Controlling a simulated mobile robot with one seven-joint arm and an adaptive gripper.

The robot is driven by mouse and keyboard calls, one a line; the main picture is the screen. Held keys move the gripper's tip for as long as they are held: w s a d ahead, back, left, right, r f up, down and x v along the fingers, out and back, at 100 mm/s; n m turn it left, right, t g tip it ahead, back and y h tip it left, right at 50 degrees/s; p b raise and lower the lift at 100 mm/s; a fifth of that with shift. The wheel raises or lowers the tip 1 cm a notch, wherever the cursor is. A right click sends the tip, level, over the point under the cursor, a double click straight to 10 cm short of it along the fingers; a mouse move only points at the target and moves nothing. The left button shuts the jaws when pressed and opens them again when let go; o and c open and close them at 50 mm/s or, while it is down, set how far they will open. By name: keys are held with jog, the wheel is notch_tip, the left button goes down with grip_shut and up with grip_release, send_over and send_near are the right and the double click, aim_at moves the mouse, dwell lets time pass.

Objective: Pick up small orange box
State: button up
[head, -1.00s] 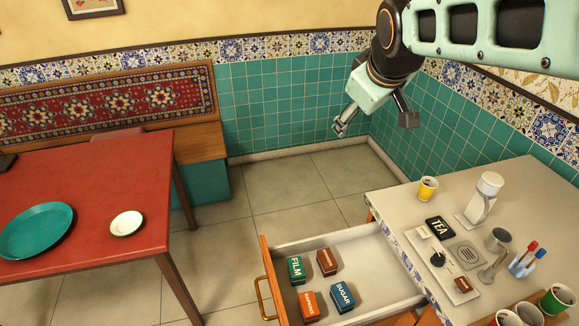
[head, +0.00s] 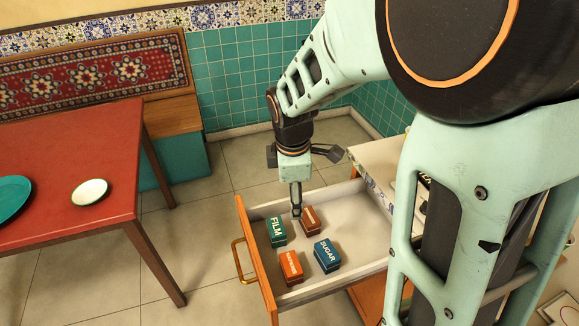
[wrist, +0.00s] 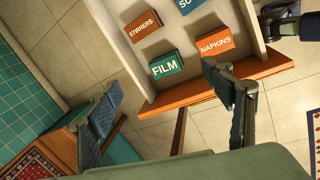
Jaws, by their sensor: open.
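The small orange box (head: 291,267), labelled NAPKINS, lies in the open drawer (head: 365,262) near its front panel. My gripper (head: 303,182) is over the far side of the drawer, behind and above the boxes. In the wrist view my gripper (wrist: 163,102) has its fingers spread wide with nothing between them.
A red table (head: 75,185) is at left. My arm hides most of the counter (head: 375,160).

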aim_at(291, 263)
jog(key=s+f+n+g, duration=0.1)
jog(key=s+f, duration=0.1)
jog(key=f, duration=0.1)
jog(key=s+f+b, duration=0.1)
jog(key=s+f, duration=0.2)
jog(key=s+a+f+n+g+b, duration=0.1)
jog(key=s+f, duration=0.2)
jog(key=shift+f+n+g, duration=0.3)
notch_tip(291, 263, down, 4)
jog(key=shift+a+r+b, duration=0.1)
jog(key=shift+b, duration=0.35)
notch_tip(291, 263, down, 6)
jog(key=shift+w+f+b, duration=0.15)
jog(key=shift+f+b, duration=0.1)
jog(key=shift+b, duration=0.6)
jog(key=c, duration=1.3)
